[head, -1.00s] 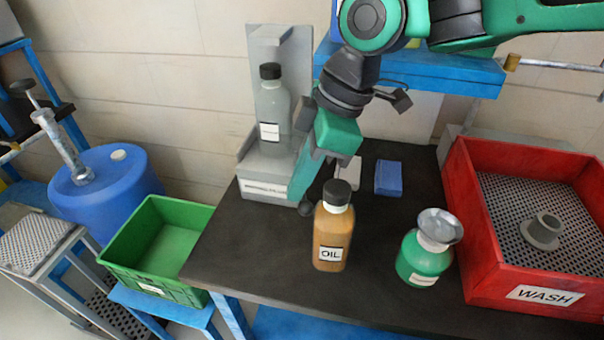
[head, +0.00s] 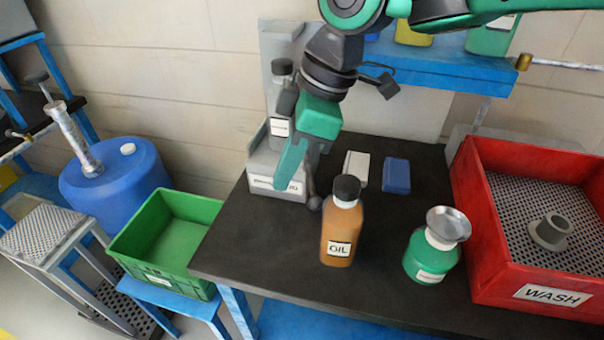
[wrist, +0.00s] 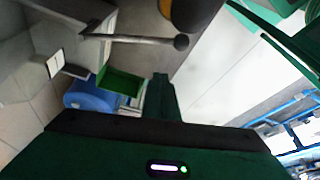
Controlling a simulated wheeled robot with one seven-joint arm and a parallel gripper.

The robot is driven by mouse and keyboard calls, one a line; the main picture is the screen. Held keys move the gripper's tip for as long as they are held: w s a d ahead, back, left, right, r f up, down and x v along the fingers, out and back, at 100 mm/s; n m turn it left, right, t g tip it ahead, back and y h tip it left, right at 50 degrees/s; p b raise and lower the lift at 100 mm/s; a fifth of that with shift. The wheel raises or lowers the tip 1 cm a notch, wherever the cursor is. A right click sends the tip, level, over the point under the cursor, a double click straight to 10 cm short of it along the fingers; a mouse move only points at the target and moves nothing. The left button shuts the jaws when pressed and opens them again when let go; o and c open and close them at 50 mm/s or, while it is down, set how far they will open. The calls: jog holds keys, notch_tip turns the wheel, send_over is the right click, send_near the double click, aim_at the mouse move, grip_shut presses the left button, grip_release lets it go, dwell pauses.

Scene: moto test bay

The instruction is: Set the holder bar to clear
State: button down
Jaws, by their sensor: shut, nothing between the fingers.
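The grey holder (head: 272,52) stands at the back left of the dark bench, with a grey dark-capped bottle (head: 279,128) in it, partly hidden by my arm. The holder bar (head: 311,182) is a thin grey rod with a dark ball end, at the right side of the holder's base. In the wrist view the bar (wrist: 135,39) sticks out from the holder, its ball free at the right. My gripper (head: 285,182) is shut and empty, in front of the holder and left of the ball in the head view. In the wrist view the gripper (wrist: 161,80) is apart from the bar in the picture.
An orange oil bottle (head: 341,235) stands close in front of the bar. A green bottle with a metal funnel (head: 432,255), a white block (head: 356,170) and a blue block (head: 396,176) are to the right. A red wash tray (head: 480,255) fills the right end; a green crate (head: 165,240) is left.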

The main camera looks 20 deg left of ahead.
jog(key=v, duration=0.9)
jog(key=shift+w+d, duration=0.15)
jog(key=shift+w, duration=0.1)
